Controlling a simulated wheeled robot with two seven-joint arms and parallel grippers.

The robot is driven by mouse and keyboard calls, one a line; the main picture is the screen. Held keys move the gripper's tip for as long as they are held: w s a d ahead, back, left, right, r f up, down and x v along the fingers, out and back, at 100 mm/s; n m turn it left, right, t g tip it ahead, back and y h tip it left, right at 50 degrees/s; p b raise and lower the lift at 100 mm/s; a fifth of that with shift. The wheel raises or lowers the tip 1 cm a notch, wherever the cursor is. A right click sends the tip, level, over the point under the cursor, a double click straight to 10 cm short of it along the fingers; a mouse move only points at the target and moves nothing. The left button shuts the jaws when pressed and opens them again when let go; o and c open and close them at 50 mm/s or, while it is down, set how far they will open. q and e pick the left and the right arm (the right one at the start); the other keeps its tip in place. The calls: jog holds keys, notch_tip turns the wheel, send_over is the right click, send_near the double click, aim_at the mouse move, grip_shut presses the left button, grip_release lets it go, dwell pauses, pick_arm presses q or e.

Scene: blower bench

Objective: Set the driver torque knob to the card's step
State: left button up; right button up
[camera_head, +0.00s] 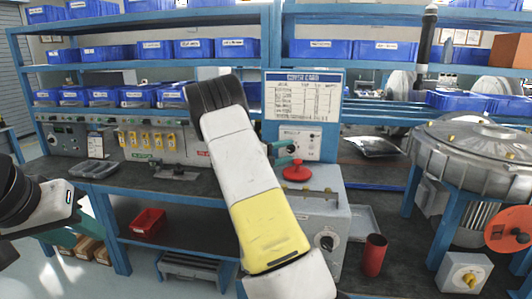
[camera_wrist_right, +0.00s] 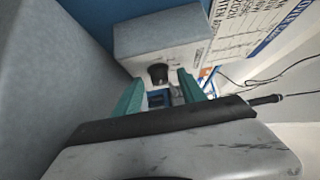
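The torque driver's controller looks to be the small grey box (camera_head: 315,141) below the card on the blue upright. In the right wrist view this box (camera_wrist_right: 165,38) shows a black knob (camera_wrist_right: 158,74). The card (camera_head: 304,97) carries a printed table too small to read; part of it (camera_wrist_right: 250,30) shows in the wrist view. My right gripper (camera_head: 283,153) is at the box's left side. Its green fingers (camera_wrist_right: 161,92) are apart, with the knob just beyond and between their tips. My left gripper (camera_head: 66,240) is low at the left edge, its fingers unclear.
A large grey box (camera_head: 325,205) with a red top handle (camera_head: 296,172) and a dark front knob (camera_head: 327,241) stands below. A red cup (camera_head: 374,255) and the metal blower housing (camera_head: 475,150) are at right. Blue bins (camera_head: 205,48) line the shelves.

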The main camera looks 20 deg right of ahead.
grip_shut()
